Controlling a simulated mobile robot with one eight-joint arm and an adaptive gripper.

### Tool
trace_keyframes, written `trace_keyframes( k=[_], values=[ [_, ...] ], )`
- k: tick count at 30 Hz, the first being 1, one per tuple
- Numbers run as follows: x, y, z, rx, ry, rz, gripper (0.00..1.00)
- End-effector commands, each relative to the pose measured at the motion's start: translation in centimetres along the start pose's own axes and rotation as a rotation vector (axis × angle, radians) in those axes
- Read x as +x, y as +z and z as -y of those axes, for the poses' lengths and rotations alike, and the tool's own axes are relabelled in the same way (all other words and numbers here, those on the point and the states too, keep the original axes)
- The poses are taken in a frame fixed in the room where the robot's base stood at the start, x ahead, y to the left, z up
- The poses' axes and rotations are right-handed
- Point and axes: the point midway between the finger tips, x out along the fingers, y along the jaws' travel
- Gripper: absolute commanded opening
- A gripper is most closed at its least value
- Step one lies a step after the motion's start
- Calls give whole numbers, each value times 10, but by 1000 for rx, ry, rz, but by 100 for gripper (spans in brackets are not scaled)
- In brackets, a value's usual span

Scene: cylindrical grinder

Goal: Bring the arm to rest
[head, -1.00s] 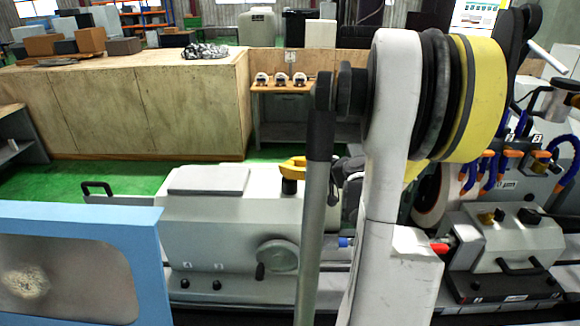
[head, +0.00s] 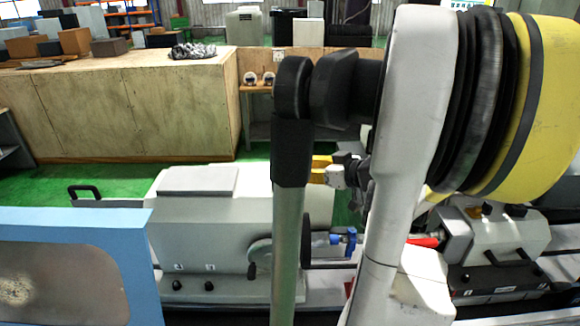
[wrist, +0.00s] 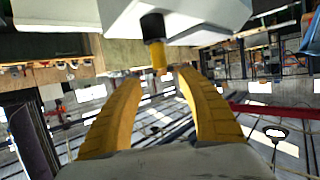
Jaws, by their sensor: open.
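My gripper (wrist: 160,78) shows in the wrist view as two curved yellow fingers with a clear gap between their tips. It is open and nothing is held between the fingers. In the head view only part of its yellow end (head: 320,169) shows beside my arm, above the grinder's grey housing. My white arm link and large yellow-and-black joint fill the right half of the head view. They hide much of the cylindrical grinder (head: 210,225) behind them.
A black cylinder with a yellow tip (wrist: 154,42) hangs from a white body just beyond my fingertips in the wrist view. A blue-framed door (head: 135,250) stands front left. A long wooden bench (head: 130,105) is behind, with green floor (head: 110,175) clear between.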

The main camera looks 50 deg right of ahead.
Motion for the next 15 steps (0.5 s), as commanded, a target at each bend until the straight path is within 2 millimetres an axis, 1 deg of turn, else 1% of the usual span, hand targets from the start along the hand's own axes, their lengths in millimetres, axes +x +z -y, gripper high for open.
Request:
trace_keyframes(
  k=[1,3,6,15],
  values=[
    [-8,0,-1,1,3,0,46],
    [-15,0,-1,1,2,0,46],
    [-20,0,0,1,1,-1,46],
    [-21,0,0,0,0,-1,46]
  ],
)
